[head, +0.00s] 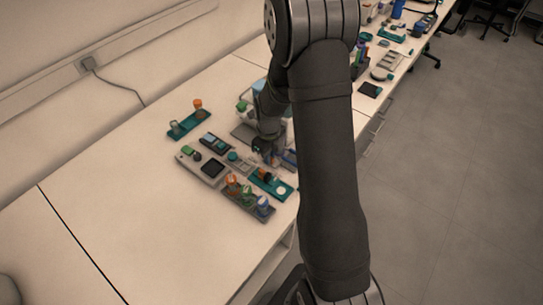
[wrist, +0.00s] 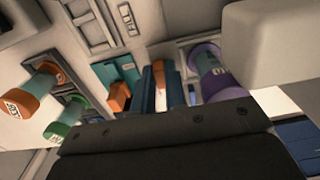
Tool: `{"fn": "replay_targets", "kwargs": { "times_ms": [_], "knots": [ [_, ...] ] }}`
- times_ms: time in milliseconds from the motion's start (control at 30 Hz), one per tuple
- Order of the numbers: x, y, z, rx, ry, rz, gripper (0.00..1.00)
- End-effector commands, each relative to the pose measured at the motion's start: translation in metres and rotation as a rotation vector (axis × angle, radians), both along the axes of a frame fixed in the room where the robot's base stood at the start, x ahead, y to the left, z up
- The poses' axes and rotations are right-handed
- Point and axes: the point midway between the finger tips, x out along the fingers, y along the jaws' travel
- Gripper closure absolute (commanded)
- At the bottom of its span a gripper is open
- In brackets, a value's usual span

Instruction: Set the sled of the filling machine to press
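My gripper (head: 266,147) hangs low over the cluster of small devices on the bench, partly hidden by my own arm. In the head view a teal plate (head: 283,191) lies beside my gripper.
A dark rack (head: 236,204) holds orange, green and blue capped vials; orange and green ones show in the wrist view. A purple vial (wrist: 214,75) stands close to my gripper. A teal tray (head: 178,131) lies at the back left. The bench's left part is clear.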

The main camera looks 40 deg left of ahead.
Motion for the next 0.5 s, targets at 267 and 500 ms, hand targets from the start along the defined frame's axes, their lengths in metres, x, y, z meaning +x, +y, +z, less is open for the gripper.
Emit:
{"fn": "replay_targets", "kwargs": {
  "times_ms": [267, 500],
  "knots": [
    [0.000, 0.000, 0.000, 0.000, 0.000, 0.000, 0.79],
    [0.000, 0.000, 0.014, 0.002, -0.002, 0.000, 0.79]
  ]
}}
